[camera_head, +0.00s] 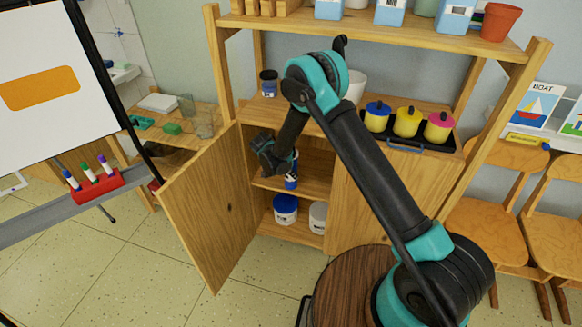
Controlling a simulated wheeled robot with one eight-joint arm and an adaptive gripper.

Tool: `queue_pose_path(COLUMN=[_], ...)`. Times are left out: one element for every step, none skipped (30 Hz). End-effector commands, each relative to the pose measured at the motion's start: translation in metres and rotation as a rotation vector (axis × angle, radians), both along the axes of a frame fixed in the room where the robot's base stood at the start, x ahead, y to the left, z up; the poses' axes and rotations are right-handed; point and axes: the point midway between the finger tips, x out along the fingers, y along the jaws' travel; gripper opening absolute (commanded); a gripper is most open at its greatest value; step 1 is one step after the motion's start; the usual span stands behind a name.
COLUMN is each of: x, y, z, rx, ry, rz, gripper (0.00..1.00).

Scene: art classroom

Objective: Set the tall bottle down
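The tall bottle (291,182), blue with a pale part, shows at the middle shelf (318,180) inside the open wooden cabinet. Its upper part is largely hidden by my gripper. My gripper (290,166) is dark, reaches into the cabinet opening and is right at the bottle. The fingers are small and dark here, so I cannot tell whether they are closed on the bottle. The bottle looks close to upright, with its base at or just above the shelf.
The cabinet's left door (212,215) stands open. A blue-lidded tub (286,209) and a white tub (318,217) sit on the lower shelf. A black tray (407,143) with coloured paint pots and a dark jar (268,83) stand on the cabinet top. Chairs (495,225) are at right.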

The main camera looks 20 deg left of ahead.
Motion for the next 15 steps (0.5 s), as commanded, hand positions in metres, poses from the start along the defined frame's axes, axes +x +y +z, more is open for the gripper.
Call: queue_pose_path(x=[0.005, 0.008, 0.013, 0.017, 0.021, 0.027, 0.031, 0.034, 0.037, 0.037, 0.036, 0.036, 0.036, 0.036, 0.036], y=[-0.001, -0.001, -0.002, -0.001, -0.001, -0.001, -0.002, -0.002, -0.002, -0.002, -0.002, -0.002, -0.002, -0.002, -0.002], z=[0.0, 0.0, 0.0, 0.0, 0.0, 0.0, 0.0, 0.0, 0.0, -0.001, -0.002, -0.002, -0.002, -0.002, -0.002], rx=[-0.001, 0.0, 0.0, 0.0, 0.0, 0.0, 0.0, 0.0, 0.0, -0.001, -0.001, -0.001, -0.001, 0.0, 0.0], ry=[-0.001, -0.001, -0.001, -0.001, -0.001, -0.001, -0.001, -0.001, -0.001, -0.001, 0.0, -0.001, -0.001, -0.001, -0.001], rz=[-0.001, -0.002, -0.003, -0.003, -0.003, -0.003, -0.003, -0.002, -0.002, -0.001, 0.0, 0.0, 0.0, -0.001, -0.001], gripper=[0.01, 0.01, 0.01, 0.01, 0.01, 0.01, 0.01, 0.01, 0.01, 0.01, 0.01, 0.01, 0.01, 0.01, 0.01])
